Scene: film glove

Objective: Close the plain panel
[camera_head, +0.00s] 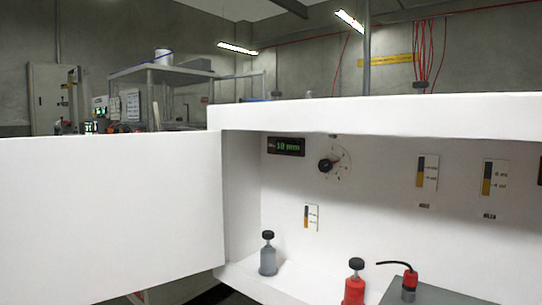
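A plain white panel (110,215) fills the left of the head view. It stands swung open to the left, meeting the left edge of a white cabinet (380,115) near the picture's middle. Its left and lower edges run out of the frame. The cabinet front is open and its inside shows. I see no handle on the visible face of the panel. My gripper is not in view.
Inside the cabinet are a grey bottle (268,260), a red bottle (354,288), a red-capped bottle with a black tube (410,280), a black knob (326,166) and a green-lit display (286,146). A shelf rack (160,75) stands behind the panel.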

